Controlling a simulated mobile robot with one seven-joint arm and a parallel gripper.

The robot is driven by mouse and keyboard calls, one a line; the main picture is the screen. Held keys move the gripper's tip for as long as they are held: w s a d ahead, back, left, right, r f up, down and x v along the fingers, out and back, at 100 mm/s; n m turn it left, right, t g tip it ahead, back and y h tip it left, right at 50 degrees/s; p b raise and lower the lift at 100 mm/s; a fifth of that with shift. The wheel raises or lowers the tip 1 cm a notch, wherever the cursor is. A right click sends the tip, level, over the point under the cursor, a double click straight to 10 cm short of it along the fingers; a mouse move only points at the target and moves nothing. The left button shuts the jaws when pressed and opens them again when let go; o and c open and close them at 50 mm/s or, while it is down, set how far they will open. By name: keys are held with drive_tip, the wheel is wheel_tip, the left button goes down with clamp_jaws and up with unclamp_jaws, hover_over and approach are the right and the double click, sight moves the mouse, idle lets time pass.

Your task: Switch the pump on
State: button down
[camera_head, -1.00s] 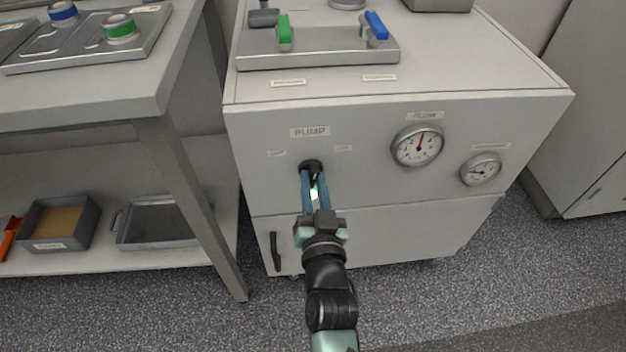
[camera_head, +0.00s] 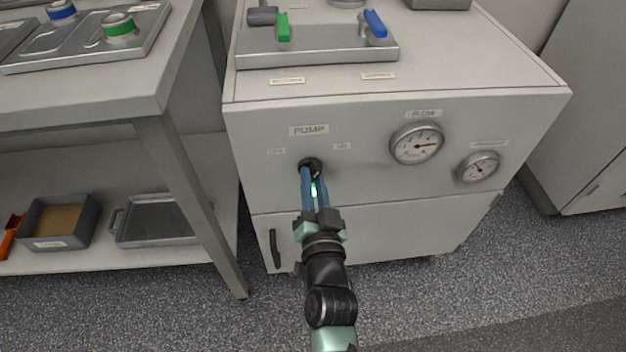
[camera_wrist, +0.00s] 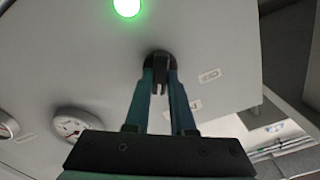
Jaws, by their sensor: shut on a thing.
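The pump switch is a black rotary knob (camera_head: 311,164) on the cabinet front, below the PUMP label (camera_head: 309,130). In the wrist view the knob (camera_wrist: 159,60) sits between my two blue fingers. My gripper (camera_head: 313,178) is shut on the knob, one finger on each side, and partly hides it; it also shows in the wrist view (camera_wrist: 160,78). A lit green lamp (camera_wrist: 127,7) is on the panel and glows between my fingers in the head view (camera_head: 314,191). The flow gauge (camera_head: 417,145) has its needle pointing right.
A smaller gauge (camera_head: 479,167) is right of the flow gauge. A tray (camera_head: 330,58) with green and blue valve handles lies on the cabinet top. A bench (camera_head: 90,105) with a lower shelf stands at left. The cabinet's black door handle (camera_head: 275,249) is near my wrist.

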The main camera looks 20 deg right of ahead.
drive_tip(key=c, duration=0.8)
unclamp_jaws()
drive_tip(key=shift+o, duration=0.2)
drive_tip(key=p+v, duration=0.2)
drive_tip(key=v, duration=1.1)
